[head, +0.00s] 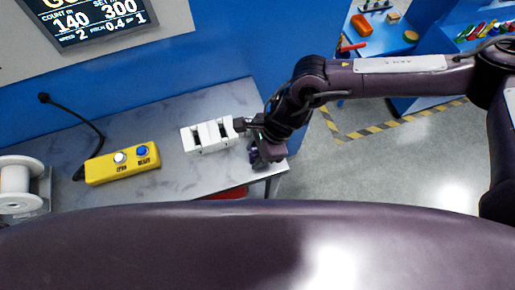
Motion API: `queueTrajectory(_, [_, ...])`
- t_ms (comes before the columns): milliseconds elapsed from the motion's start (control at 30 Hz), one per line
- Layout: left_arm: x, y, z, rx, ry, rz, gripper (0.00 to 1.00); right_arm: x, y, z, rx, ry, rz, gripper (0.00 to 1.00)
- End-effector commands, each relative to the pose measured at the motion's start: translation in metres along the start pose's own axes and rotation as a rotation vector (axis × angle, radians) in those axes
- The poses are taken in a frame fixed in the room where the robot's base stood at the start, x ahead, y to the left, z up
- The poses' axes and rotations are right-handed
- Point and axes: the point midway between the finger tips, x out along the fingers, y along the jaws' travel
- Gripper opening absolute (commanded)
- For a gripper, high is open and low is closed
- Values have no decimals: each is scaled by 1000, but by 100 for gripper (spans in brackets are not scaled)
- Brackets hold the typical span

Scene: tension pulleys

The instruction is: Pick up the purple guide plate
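My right gripper (247,126) reaches in from the right, at the right end of the grey marbled table. Its dark fingers are beside the right end of a white slotted block (210,136); I cannot tell whether they touch it. The fingers are small and partly hidden by the wrist, so their opening does not show. I cannot pick out the purple guide plate with certainty. A dark purple shape shows under the wrist near the table's right corner, but it blends with my dark arm. My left gripper is not in view.
A yellow box with a white and a blue button (122,164) lies on the table (165,115), its black cable (88,122) running to the blue wall. A white spool (17,187) stands at far left. Clear tabletop lies between box and block. A display (90,18) hangs above.

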Motion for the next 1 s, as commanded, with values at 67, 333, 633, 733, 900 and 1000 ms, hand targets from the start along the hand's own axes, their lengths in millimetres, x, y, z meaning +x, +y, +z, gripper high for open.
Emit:
queueTrajectory(67, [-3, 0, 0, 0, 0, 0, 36, 5, 1, 0, 1, 0, 2, 40])
queueTrajectory(333, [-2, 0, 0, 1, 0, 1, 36, 8, 0, 0, 1, 0, 0, 35])
queueTrajectory(633, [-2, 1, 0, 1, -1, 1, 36, 7, 0, 0, 1, -1, -1, 0])
queueTrajectory(733, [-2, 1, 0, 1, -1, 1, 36, 7, 0, 0, 1, -1, -1, 0])
queueTrajectory(900, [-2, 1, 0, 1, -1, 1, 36, 7, 0, 0, 1, -1, -1, 0])
queueTrajectory(1000, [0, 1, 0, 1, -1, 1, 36, 4, 0, 2, 0, -2, -2, 0])
